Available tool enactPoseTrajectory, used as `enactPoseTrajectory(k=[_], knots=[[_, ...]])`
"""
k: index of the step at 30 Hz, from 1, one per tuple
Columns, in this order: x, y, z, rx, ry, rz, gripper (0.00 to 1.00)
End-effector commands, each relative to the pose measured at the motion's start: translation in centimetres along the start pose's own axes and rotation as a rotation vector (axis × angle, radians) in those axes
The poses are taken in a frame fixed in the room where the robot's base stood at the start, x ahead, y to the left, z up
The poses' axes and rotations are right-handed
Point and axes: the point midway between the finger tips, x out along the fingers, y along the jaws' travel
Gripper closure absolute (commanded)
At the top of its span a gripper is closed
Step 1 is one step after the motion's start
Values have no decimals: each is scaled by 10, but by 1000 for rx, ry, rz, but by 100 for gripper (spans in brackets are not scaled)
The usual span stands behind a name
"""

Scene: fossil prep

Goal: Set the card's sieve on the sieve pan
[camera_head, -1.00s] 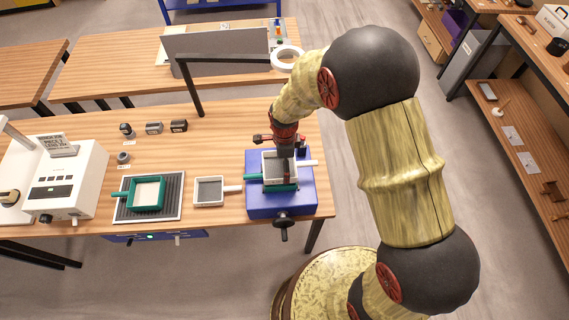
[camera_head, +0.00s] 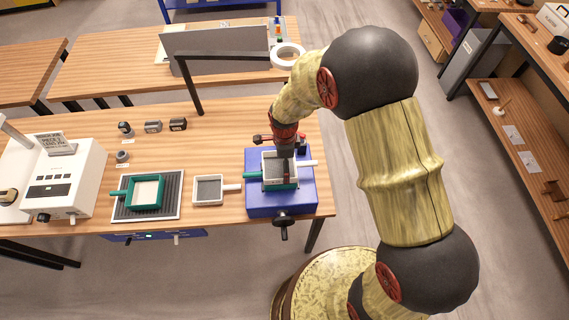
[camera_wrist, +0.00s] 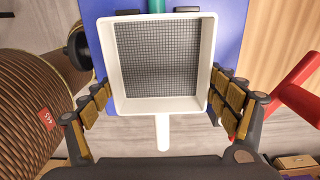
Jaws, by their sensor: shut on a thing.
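A white square sieve (camera_wrist: 160,105) with grey mesh and a white handle is between the two finger pads of my gripper (camera_wrist: 165,108), which is shut on it. In the head view, this white sieve (camera_head: 308,163) is at the blue stand (camera_head: 252,205), its handle pointing right. A teal frame with a teal handle (camera_head: 252,175), apparently the sieve pan, is under it on the stand. I cannot tell whether the sieve touches the teal frame or hangs just above. My gripper (camera_head: 286,163) is over the stand and hides part of both.
A white-framed grey sieve (camera_head: 209,204) lies left of the stand. A teal sieve (camera_head: 131,195) lies on a dark ribbed mat (camera_head: 175,206). A white machine (camera_head: 80,170) carries a small sign card (camera_head: 56,144). Small dark containers (camera_head: 153,127) and a black lamp arm (camera_head: 193,85) stand behind.

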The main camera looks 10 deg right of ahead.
Motion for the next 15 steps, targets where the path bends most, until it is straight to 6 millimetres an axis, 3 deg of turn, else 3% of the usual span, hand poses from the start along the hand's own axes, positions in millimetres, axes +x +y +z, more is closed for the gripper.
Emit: enactPoseTrajectory(k=[2,3,9,15], knots=[[0,0,0,0,0,1,58],[0,0,0,0,0,1,11],[0,0,0,0,0,1,0],[0,0,0,0,0,1,0]])
